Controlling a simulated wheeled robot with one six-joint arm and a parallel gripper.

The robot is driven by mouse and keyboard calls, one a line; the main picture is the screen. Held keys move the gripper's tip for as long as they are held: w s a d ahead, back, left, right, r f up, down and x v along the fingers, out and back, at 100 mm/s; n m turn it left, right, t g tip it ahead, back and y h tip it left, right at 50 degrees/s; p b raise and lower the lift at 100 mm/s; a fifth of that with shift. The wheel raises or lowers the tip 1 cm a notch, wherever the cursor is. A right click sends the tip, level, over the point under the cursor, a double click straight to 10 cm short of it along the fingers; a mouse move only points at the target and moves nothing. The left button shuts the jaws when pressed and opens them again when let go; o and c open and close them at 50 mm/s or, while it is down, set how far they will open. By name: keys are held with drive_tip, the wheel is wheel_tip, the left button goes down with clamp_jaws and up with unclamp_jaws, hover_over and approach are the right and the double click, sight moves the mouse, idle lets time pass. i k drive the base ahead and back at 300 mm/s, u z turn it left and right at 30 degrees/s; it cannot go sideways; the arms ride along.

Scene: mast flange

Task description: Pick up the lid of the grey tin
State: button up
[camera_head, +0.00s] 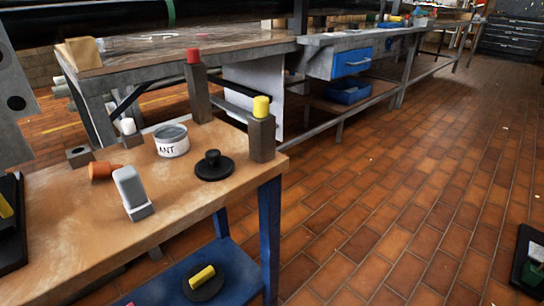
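The grey tin (172,146) stands upright on the wooden bench top, with a white label reading "ANT" and a grey top. I cannot tell whether its top is open or covered. A black round disc with a knob (213,166), lid-like, lies flat on the bench to the right of the tin, apart from it. Another black disc with a yellow knob (203,282) lies on the blue lower shelf. Which disc belongs to the tin is not clear. My gripper is not in view.
Around the tin are a post with a yellow cap (261,130), a post with a red cap (198,88), a white-capped block (130,133), an orange piece (103,170) and a grey upright holder (133,191). The tiled floor (400,200) to the right is mostly clear.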

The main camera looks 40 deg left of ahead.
sight(215, 167)
drive_tip(key=z, duration=0.05)
drive_tip(key=i, duration=0.6)
drive_tip(key=u, duration=2.15)
